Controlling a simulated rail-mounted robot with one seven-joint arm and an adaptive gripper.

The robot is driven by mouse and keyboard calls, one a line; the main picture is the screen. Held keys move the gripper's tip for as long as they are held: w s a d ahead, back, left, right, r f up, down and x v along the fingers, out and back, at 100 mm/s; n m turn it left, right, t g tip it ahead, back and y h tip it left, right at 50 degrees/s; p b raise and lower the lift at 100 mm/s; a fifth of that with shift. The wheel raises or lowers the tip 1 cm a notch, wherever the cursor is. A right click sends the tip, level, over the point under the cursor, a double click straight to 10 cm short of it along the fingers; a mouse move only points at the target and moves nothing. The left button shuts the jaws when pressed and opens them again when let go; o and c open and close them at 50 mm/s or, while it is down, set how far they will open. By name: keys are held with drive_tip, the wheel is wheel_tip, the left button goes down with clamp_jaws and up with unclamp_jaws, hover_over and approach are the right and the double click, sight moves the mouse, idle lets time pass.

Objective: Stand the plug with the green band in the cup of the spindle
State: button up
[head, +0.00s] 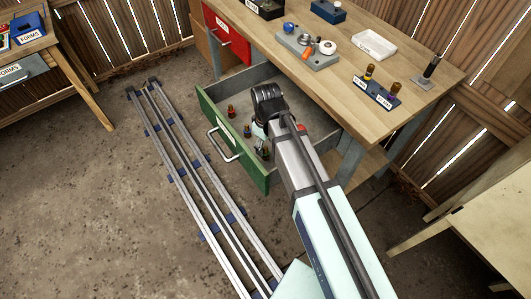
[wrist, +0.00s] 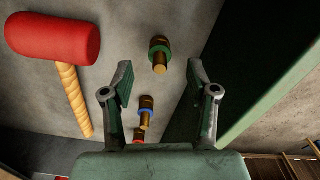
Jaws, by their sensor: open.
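The plug with the green band (wrist: 159,54) lies or stands on the drawer floor in the wrist view, seen nearly end-on beyond my fingertips; its brass end faces me. My gripper (wrist: 159,68) is open and empty, its two fingers spread to either side of that plug in the picture, apart from it. In the head view my gripper (head: 260,132) is low inside the open green drawer, partly hidden by my arm. A grey fixture (head: 307,48) with a blue knob, an orange handle and a white round part stands on the bench; I cannot tell which part is the spindle cup.
Plugs with a blue band (wrist: 146,112) and a red band (wrist: 138,135) are in the drawer, beside a red-headed mallet (wrist: 55,38). The green drawer wall (wrist: 250,95) is close on the right. The bench holds a plug rack (head: 377,92) and a white tray (head: 374,45).

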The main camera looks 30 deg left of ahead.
sight(266, 148)
drive_tip(key=shift+f+p, duration=0.65)
drive_tip(key=shift+f, duration=2.1)
clamp_jaws()
